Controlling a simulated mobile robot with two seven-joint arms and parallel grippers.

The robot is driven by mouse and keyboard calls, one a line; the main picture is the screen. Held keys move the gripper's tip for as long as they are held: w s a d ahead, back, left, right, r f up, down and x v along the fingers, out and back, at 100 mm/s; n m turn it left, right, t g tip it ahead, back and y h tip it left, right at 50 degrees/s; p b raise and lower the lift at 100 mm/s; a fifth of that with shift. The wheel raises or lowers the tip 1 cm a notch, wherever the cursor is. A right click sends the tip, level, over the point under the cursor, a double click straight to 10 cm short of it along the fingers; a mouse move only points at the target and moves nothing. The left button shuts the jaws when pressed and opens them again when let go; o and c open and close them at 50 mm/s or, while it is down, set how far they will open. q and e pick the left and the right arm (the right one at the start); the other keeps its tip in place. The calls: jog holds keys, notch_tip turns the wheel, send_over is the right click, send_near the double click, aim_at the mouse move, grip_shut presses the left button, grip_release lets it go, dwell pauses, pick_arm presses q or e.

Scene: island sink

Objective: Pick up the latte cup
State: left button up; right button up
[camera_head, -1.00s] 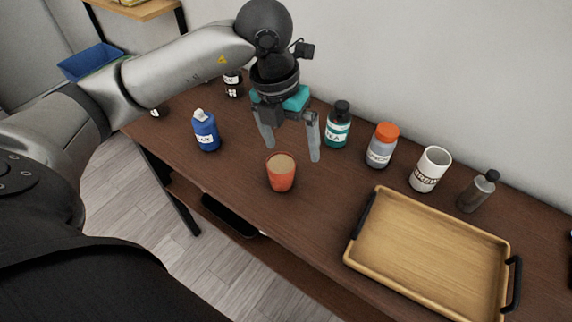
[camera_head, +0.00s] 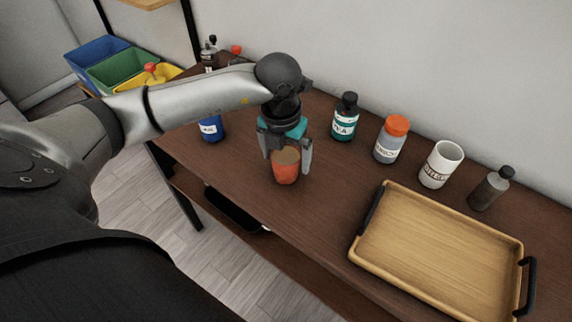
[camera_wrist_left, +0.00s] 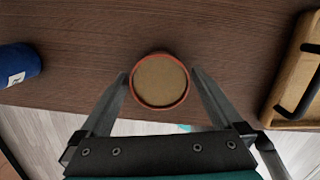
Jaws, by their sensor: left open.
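The latte cup (camera_head: 286,172) is orange-red with a tan drink filling its top, and it stands upright on the brown table. It also shows from above in the left wrist view (camera_wrist_left: 160,81). My left gripper (camera_head: 287,165) is open and lowered over the cup, pointing down. In the left wrist view its fingers (camera_wrist_left: 160,79) lie on either side of the cup, with small gaps to the rim. My right gripper is not in view.
A wooden tray (camera_head: 433,296) with black handles is right of the cup. A blue bottle (camera_head: 211,129) stands left. A teal bottle (camera_head: 345,118), an orange-lidded jar (camera_head: 390,140), a white mug (camera_head: 440,165) and a grey bottle (camera_head: 489,189) line the wall side. Coloured bins (camera_head: 125,72) are far left.

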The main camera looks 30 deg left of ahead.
pick_arm(q)
jog(key=f, duration=0.3)
jog(key=shift+w+f+b, duration=0.2)
jog(key=shift+w+b, duration=0.05)
jog(key=shift+b, duration=0.05)
jog(key=shift+r, duration=0.1)
jog(key=c, duration=1.5)
